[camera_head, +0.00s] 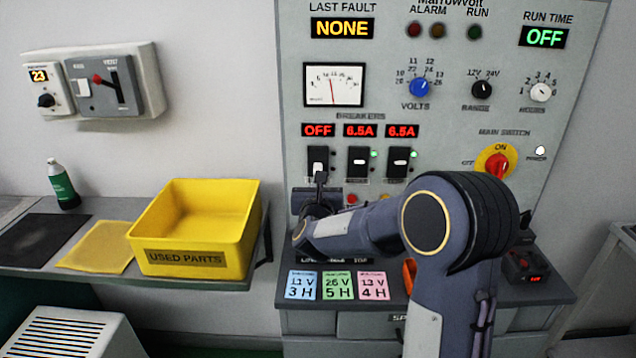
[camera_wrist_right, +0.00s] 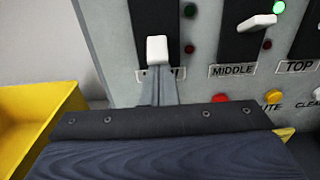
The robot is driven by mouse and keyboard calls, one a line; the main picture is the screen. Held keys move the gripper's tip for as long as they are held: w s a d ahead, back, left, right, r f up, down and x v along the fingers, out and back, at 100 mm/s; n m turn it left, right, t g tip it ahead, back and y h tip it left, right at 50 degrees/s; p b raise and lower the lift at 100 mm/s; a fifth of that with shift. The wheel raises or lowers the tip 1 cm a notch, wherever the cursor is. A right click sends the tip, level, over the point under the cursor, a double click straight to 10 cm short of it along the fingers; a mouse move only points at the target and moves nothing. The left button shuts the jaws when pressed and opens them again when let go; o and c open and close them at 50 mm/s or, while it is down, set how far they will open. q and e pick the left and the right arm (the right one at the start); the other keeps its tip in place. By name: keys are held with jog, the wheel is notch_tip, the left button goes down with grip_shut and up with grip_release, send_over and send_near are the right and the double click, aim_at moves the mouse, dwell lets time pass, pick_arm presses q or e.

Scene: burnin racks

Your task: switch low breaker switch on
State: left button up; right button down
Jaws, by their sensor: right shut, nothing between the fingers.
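The low breaker switch is the leftmost of three on the panel. Its white lever (camera_head: 318,167) hangs low under a display (camera_head: 318,130) reading OFF. It also shows in the right wrist view (camera_wrist_right: 157,49), where its lamp (camera_wrist_right: 189,10) is dark and its label is partly covered. My right gripper (camera_head: 320,180) is shut and empty, its fingertips (camera_wrist_right: 159,76) directly below the lever. I cannot tell whether they touch it. My left gripper is not in view.
The middle breaker (camera_wrist_right: 257,23) and top breaker (camera_head: 397,163) have lit green lamps and read 6.5A. Colored buttons (camera_wrist_right: 221,98) sit below. A yellow used parts bin (camera_head: 188,261) stands on the shelf to the left. Colored cards (camera_head: 338,286) lie on the panel's ledge.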

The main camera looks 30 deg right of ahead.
aim_at(318, 168)
jog(key=r+g+y+p, duration=0.1)
jog(key=p, duration=0.2)
jog(key=g+p, duration=0.1)
jog(key=p, duration=0.1)
jog(key=r+g+y+p, duration=0.1)
jog(key=g+p, duration=0.1)
jog(key=p, duration=0.1)
jog(key=shift+s+a+r+y+p, duration=0.2)
jog(key=shift+s+r+y+p, duration=0.1)
jog(key=shift+r, duration=0.1)
jog(key=shift+r+p, duration=0.6)
jog(key=shift+r, duration=0.15)
jog(key=shift+f, duration=0.1)
